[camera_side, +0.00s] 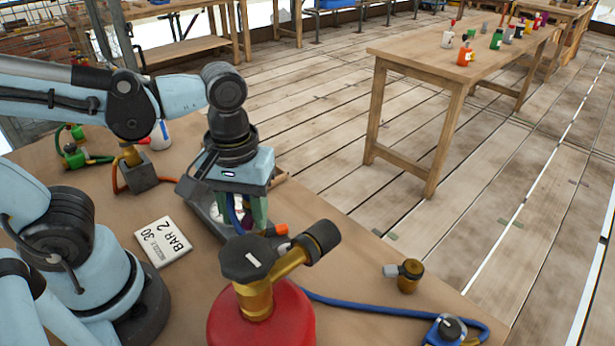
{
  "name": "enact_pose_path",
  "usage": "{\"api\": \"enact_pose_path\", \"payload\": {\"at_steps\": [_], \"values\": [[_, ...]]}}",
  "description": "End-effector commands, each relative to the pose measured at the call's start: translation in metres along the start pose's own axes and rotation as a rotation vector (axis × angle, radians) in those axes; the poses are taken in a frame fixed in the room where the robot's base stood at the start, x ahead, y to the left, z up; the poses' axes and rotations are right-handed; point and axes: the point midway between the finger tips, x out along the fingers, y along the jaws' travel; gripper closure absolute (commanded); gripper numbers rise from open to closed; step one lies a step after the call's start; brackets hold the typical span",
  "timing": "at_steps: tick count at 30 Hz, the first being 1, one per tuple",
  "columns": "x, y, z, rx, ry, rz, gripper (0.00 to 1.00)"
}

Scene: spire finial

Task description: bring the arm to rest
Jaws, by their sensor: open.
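My gripper (243,212) hangs from the light-blue and black arm at the middle left of the side view. It points down over a grey tray (197,197) on the brown table (340,242). Its green fingers are apart. A small pale and purple item lies low beside the fingers, but it is partly hidden and I cannot tell what it is. The red cylinder's valve hides part of the area in front of the gripper.
A red cylinder (262,318) with a brass and black valve (278,262) stands close in front. A white card (163,241) reading "BAR 2", a brass fitting (405,274), a blue hose (385,306) and a grey block (139,172) are on the table.

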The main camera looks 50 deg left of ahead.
Motion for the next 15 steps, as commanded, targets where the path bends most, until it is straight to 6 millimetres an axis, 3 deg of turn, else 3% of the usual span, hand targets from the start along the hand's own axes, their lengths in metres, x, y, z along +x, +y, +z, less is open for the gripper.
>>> {"api": "enact_pose_path", "payload": {"at_steps": [6, 15], "values": [[-0.001, -0.007, -0.001, 0.172, 0.0, 0.0, 0.57], [-0.001, 0.004, 0.0, -0.088, 0.0, 0.0, 0.57]]}}
